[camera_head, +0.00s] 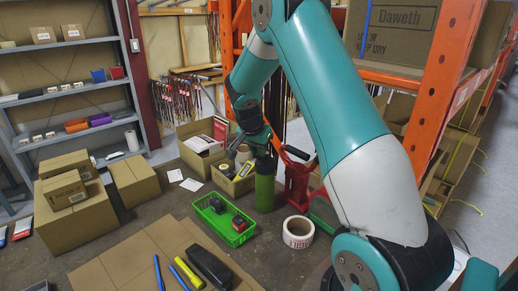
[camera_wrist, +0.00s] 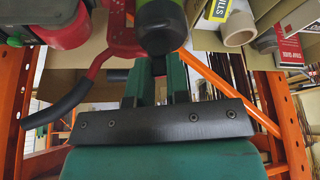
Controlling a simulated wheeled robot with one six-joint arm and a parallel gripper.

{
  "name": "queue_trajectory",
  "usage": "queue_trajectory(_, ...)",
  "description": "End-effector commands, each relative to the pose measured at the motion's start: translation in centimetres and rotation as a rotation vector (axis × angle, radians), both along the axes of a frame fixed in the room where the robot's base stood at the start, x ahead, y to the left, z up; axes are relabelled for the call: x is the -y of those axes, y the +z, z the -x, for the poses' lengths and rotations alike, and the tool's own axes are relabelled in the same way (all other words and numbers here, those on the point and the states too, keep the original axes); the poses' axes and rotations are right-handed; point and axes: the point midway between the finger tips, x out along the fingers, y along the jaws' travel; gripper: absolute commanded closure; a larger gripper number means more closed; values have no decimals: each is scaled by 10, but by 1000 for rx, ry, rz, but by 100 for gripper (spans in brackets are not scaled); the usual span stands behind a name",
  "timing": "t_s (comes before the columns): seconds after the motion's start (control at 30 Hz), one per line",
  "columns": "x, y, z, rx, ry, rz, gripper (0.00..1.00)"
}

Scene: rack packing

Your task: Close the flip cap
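A red hand jack (camera_head: 298,180) stands close at the bottle's right. A green basket (camera_head: 224,219) with small devices, a tape roll (camera_head: 298,232) and an open carton (camera_head: 236,179) are near. Orange rack posts (camera_head: 436,100) stand at right.

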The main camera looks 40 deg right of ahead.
Motion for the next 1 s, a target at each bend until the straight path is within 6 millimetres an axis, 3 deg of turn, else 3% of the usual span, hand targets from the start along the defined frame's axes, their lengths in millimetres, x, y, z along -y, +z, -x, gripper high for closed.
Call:
queue_trajectory(0.47, 6, 5, -1, -22, -3, -76, 100)
queue_trajectory(1.0, 37, 10, -10, -154, -2, -509, 100)
